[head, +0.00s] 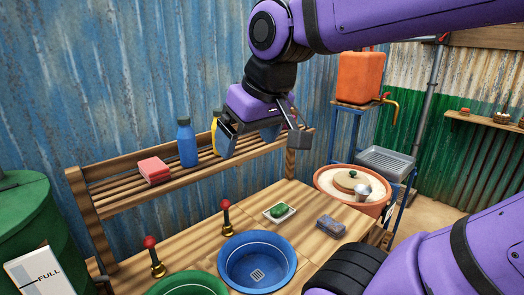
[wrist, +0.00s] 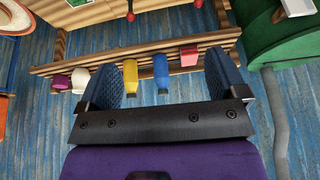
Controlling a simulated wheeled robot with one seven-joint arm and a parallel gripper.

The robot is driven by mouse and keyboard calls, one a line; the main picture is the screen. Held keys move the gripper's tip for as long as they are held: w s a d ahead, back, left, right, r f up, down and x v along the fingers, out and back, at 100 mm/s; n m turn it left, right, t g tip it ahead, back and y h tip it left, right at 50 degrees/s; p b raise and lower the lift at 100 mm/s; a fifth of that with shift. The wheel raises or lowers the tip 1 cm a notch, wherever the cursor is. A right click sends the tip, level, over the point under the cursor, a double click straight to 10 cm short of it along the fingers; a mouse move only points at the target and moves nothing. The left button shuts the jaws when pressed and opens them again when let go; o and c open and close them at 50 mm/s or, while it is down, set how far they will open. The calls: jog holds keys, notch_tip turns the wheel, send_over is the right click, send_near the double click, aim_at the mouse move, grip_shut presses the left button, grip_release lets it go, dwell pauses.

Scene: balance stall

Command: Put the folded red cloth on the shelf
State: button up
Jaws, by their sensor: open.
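The folded red cloth (head: 153,169) lies on the slatted wooden shelf (head: 118,192), near its left end, left of the blue bottle. In the wrist view the red cloth (wrist: 188,54) shows between the fingers, nearer the right one, on the shelf (wrist: 85,62). My gripper (head: 258,143) is open and empty, in front of the shelf and to the right of the cloth, apart from it. In the wrist view my gripper (wrist: 160,66) has its two blue-padded fingers spread wide with nothing held.
A blue bottle (head: 187,143) and a yellow bottle (head: 217,130) stand on the shelf right of the cloth. Below are a wooden counter (head: 190,222), a blue basin (head: 257,262), red-knobbed levers (head: 226,206), a soap dish (head: 280,212) and a sponge (head: 330,226). A green barrel (head: 25,215) stands at left.

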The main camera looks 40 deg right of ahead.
jog(key=shift+s+d+f, duration=0.1)
jog(key=shift+s+f, duration=0.35)
jog(key=shift+s, duration=0.4)
jog(key=shift+s+f, duration=0.45)
jog(key=shift+s, duration=0.35)
